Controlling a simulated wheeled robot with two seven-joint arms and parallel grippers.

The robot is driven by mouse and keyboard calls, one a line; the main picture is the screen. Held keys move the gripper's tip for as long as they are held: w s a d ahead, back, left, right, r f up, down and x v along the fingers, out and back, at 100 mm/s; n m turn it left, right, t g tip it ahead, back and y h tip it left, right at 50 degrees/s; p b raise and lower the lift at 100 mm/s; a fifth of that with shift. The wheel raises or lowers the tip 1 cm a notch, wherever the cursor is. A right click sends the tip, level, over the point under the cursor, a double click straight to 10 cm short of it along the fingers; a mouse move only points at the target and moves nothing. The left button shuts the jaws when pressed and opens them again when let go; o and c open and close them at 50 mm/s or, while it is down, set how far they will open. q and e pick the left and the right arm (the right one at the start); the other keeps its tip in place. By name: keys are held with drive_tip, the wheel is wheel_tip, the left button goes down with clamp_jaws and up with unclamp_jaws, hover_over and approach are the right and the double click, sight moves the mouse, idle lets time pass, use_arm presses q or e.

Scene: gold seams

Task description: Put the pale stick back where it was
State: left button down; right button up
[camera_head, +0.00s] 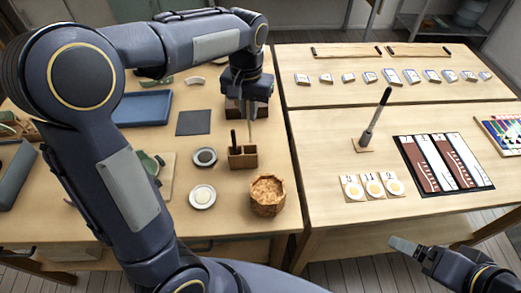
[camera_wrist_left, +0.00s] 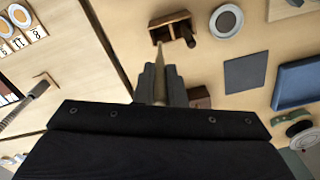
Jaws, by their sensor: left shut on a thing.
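My left gripper (camera_head: 251,110) is shut on the pale stick (camera_head: 251,132), which points down. In the left wrist view the pale stick (camera_wrist_left: 159,88) shows between the fingers (camera_wrist_left: 161,80). A small brown wooden holder (camera_head: 243,160) with compartments stands below it; the holder also shows in the left wrist view (camera_wrist_left: 160,31). A dark stick (camera_head: 234,139) stands in its left compartment. The pale stick's lower end is at the holder's right side in the head view; I cannot tell whether it is inside. My right gripper (camera_head: 404,245) is at the lower right, away from the holder.
A woven basket (camera_head: 267,196) and two small dishes, one dark-centred (camera_head: 205,157) and one pale (camera_head: 202,196), stand near the holder. A dark square mat (camera_head: 194,123) and a blue tray (camera_head: 143,108) lie left. A brown block (camera_head: 233,107) is behind the gripper.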

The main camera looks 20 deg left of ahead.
use_arm(q)
wheel_tip(320, 180, down, 9)
drive_tip(key=shift+s+f, duration=0.15)
idle(0.4)
drive_tip(key=shift+a, duration=0.1)
drive_tip(key=shift+f, duration=0.2)
drive_tip(key=c, duration=1.5)
unclamp_jaws()
drive_tip(key=shift+r, duration=0.1)
